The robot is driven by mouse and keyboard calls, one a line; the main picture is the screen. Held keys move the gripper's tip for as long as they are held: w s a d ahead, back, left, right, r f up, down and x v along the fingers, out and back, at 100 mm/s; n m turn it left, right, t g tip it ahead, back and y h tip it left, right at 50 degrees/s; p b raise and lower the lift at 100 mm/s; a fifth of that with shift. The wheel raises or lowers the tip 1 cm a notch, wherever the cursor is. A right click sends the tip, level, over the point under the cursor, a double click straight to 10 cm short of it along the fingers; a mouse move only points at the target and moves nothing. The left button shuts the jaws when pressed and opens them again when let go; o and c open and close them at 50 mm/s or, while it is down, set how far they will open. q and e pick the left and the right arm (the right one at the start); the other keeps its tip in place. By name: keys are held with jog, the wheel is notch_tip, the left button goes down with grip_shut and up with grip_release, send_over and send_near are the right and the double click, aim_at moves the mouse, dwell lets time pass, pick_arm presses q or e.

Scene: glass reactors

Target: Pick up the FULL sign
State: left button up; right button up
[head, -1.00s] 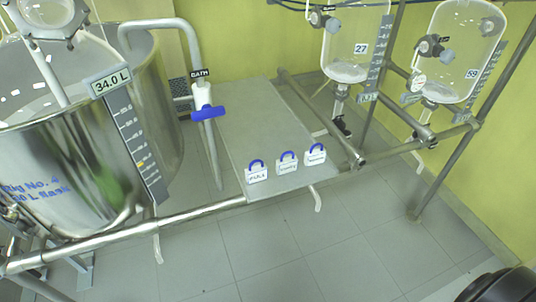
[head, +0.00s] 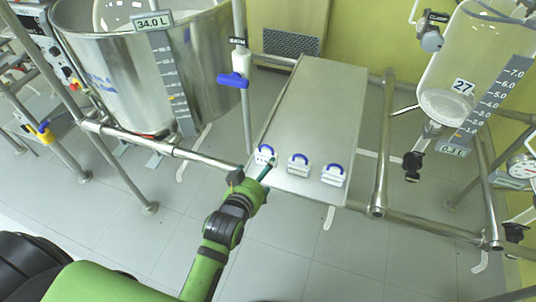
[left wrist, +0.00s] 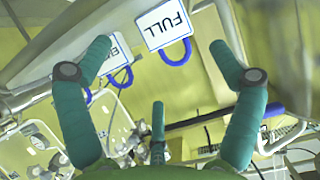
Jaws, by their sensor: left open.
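The FULL sign (left wrist: 163,25) is a small white plate with dark letters and a blue loop handle. In the left wrist view it lies beyond and between the fingertips of my open left gripper (left wrist: 160,50), with no grip on it. In the head view, it appears to be the leftmost sign (head: 265,156) on the grey shelf (head: 318,110), with my left gripper (head: 256,172) close by at the shelf's near edge. A second sign (left wrist: 118,52) is partly hidden behind one finger. My right gripper is out of view.
Two other blue-handled signs stand to the right, a middle one (head: 299,165) and a right one (head: 334,175). A steel vessel (head: 130,70), a pipe with a blue valve handle (head: 233,80) and a glass reactor (head: 460,75) surround the shelf. Metal rails run along the front.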

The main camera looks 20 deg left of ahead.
aim_at(267, 152)
pick_arm(q)
jog(key=shift+w+a+r, duration=0.2)
jog(key=shift+w+a, duration=0.05)
jog(key=shift+w, duration=0.35)
jog(key=shift+w+a+r, duration=0.15)
jog(key=shift+w+a, duration=0.05)
jog(key=shift+w, duration=0.4)
jog(key=x, duration=0.4)
jog(key=shift+w+p, duration=0.15)
jog(key=shift+p, duration=0.25)
jog(key=shift+w+f, duration=0.15)
jog(key=shift+w, duration=0.15)
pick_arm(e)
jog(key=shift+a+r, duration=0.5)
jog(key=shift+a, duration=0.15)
